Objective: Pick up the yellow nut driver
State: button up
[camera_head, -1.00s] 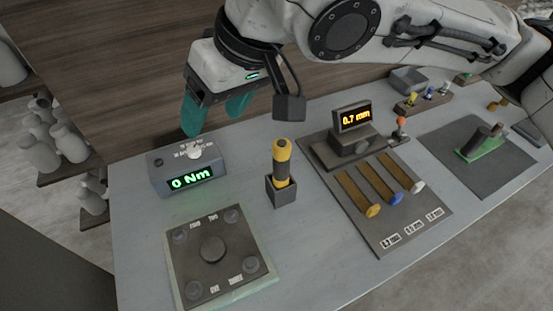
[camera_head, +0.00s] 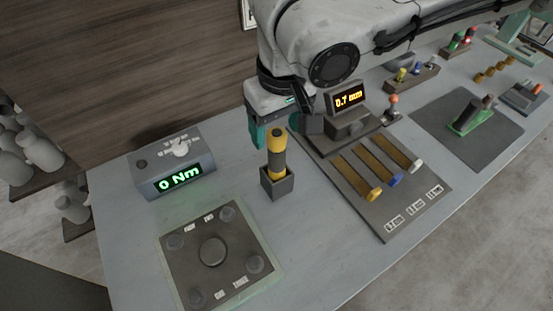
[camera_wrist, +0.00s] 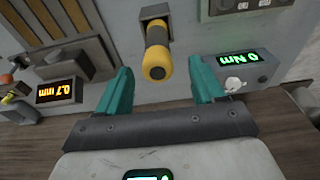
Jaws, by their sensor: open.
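The yellow nut driver (camera_head: 277,145) stands upright in a small grey square holder (camera_head: 279,184) on the bench. Its handle is yellow with a dark band and a dark spot on the end. In the wrist view the nut driver (camera_wrist: 157,58) lies ahead of and between the two teal fingers, nearer the picture's top than their tips. My gripper (camera_wrist: 163,78) is open and empty. In the head view my gripper (camera_head: 266,132) is right behind the driver's handle, and its far finger is largely hidden. I cannot tell if either finger touches the driver.
A grey torque box (camera_head: 175,168) reading 0 Nm stands to the left. A dark plate with knobs (camera_head: 213,250) lies in front. A gauge board (camera_head: 390,225) with a 0.7 mm display (camera_head: 348,97) is to the right. Open bench lies between these.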

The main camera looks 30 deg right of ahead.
aim_at(277, 134)
jog(key=f, duration=0.5)
jog(key=shift+w+d, duration=0.2)
jog(key=shift+w, duration=0.15)
jog(key=shift+r, duration=0.1)
jog(key=c, duration=1.2)
